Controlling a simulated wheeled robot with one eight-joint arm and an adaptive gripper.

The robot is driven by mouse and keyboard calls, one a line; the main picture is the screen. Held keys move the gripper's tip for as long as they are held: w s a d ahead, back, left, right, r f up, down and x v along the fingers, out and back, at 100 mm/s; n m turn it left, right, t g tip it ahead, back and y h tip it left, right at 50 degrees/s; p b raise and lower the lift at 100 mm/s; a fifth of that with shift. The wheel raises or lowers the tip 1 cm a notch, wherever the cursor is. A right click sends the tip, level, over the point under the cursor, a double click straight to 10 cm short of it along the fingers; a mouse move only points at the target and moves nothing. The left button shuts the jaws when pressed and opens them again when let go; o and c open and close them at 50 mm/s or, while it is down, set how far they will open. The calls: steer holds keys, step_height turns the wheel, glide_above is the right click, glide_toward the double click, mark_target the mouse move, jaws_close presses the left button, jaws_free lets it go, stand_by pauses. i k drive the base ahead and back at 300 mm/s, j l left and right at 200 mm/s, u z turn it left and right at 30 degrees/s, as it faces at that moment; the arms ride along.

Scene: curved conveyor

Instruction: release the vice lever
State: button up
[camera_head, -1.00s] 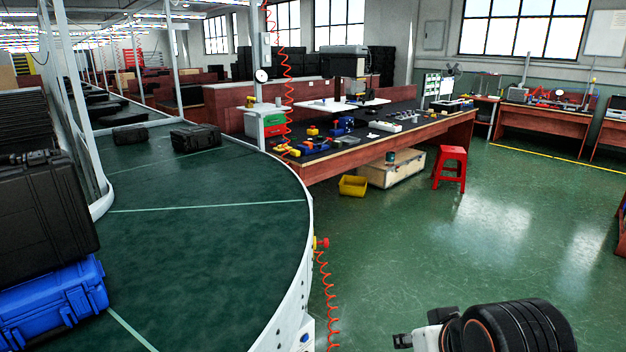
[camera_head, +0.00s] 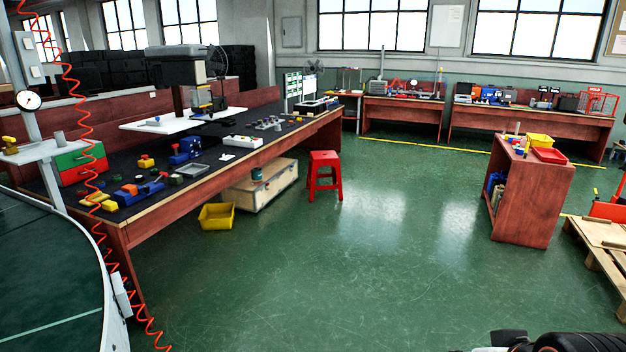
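A blue vice-like tool (camera_head: 185,150) stands on the black top of the long workbench (camera_head: 262,152) at the left. A lower blue tool with yellow and red parts (camera_head: 136,192) lies nearer, at the bench's front corner. More blue equipment (camera_head: 488,95) sits on a far bench along the back wall. I cannot make out a lever on any of them at this size. Only the top of my black and white arm shows at the bottom right edge, far from the benches. My gripper's fingers are outside the picture.
The curved green conveyor (camera_head: 45,270) borders the left. A yellow bin (camera_head: 216,216), a wooden crate (camera_head: 262,188) and a red stool (camera_head: 324,175) stand by the bench. A wooden cabinet (camera_head: 530,200) and a pallet (camera_head: 600,250) are at right. The middle green floor is clear.

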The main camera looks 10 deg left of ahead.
mark_target(162, 174)
steer(key=i, duration=2.15)
steer(key=i+l+u, duration=0.1)
steer(key=i+u, duration=0.35)
steer(key=i+l+u, duration=0.25)
steer(key=i+u, duration=0.15)
steer(key=i+l+u, duration=0.85)
steer(key=l+u, duration=0.25)
steer(key=i+l+u, duration=0.15)
steer(key=l+u, duration=0.15)
steer(key=i+l+u, duration=0.1)
steer(key=l+u, duration=0.55)
steer(key=l, duration=0.15)
steer(key=i+l, duration=0.15)
steer(key=l, duration=0.25)
steer(key=i+l, duration=0.25)
steer(key=i, duration=0.25)
steer(key=i+l+z, duration=0.15)
steer(key=i+l, duration=0.15)
steer(key=i, duration=0.25)
steer(key=i+l, duration=0.2)
steer(key=i, duration=0.3)
steer(key=i+l+z, duration=0.15)
steer(key=i, duration=0.4)
steer(key=l, duration=0.05)
